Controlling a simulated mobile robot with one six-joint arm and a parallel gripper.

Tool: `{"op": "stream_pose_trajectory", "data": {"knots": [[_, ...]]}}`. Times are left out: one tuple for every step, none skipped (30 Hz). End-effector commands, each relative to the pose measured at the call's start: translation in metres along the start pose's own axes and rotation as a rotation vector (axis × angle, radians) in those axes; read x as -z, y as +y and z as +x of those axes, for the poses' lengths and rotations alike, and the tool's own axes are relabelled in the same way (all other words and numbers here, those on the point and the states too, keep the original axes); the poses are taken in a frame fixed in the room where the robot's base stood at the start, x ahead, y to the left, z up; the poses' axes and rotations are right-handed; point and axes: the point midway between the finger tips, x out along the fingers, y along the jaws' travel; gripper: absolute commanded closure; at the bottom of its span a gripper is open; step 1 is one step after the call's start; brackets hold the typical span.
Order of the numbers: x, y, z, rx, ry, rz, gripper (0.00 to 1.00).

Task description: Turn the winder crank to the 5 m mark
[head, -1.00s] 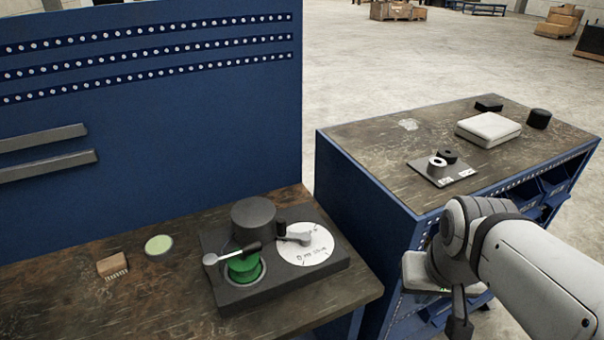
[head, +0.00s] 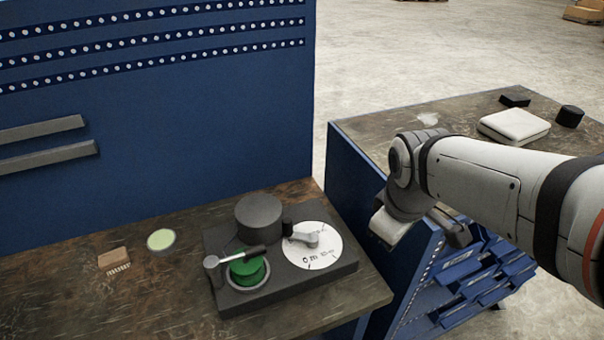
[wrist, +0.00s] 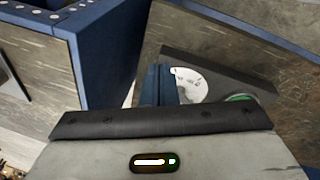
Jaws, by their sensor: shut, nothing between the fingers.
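The winder has a dark base (head: 334,276) on the left bench. It carries a dark cylinder (head: 259,217), a green spool (head: 246,271) and a white dial (head: 326,262) with small printed marks, too fine to read surely. A grey arm with a black grip (head: 239,255) reaches across above the spool. A second grey lever (head: 306,239) with a black knob lies over the dial. My gripper (head: 455,230) is shut and empty, right of the winder and apart from it, partly hidden by my arm. In the wrist view the closed fingers (wrist: 159,86) cover part of the winder.
A wooden brush (head: 113,258) and a pale green disc (head: 161,240) lie left of the winder. A blue panel (head: 180,130) stands behind. A gap separates the benches.

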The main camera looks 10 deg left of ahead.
Motion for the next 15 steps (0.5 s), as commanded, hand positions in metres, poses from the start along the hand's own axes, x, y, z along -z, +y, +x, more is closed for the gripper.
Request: {"op": "stream_pose_trajectory", "data": {"knots": [[0.023, -0.002, 0.000, 0.004, -0.007, -0.188, 1.00], [0.036, -0.004, 0.000, 0.005, -0.010, -0.304, 1.00], [0.053, -0.007, 0.001, 0.005, -0.014, -0.461, 1.00], [0.066, -0.010, 0.002, 0.005, -0.017, -0.577, 1.00], [0.079, -0.014, 0.003, 0.006, -0.020, -0.695, 1.00], [0.096, -0.020, 0.005, 0.005, -0.023, -0.850, 1.00], [0.109, -0.025, 0.006, 0.004, -0.026, -0.964, 1.00], [0.121, -0.031, 0.007, 0.004, -0.028, -1.074, 1.00], [0.137, -0.039, 0.009, 0.003, -0.032, -1.216, 1.00], [0.147, -0.045, 0.011, 0.002, -0.034, -1.316, 1.00], [0.157, -0.051, 0.012, 0.001, -0.036, -1.410, 1.00], [0.169, -0.059, 0.014, 0.000, -0.040, -1.526, 1.00], [0.177, -0.065, 0.016, -0.001, -0.043, -1.604, 1.00], [0.184, -0.071, 0.017, -0.001, -0.044, -1.676, 1.00], [0.193, -0.077, 0.018, -0.003, -0.047, -1.759, 1.00]]}}
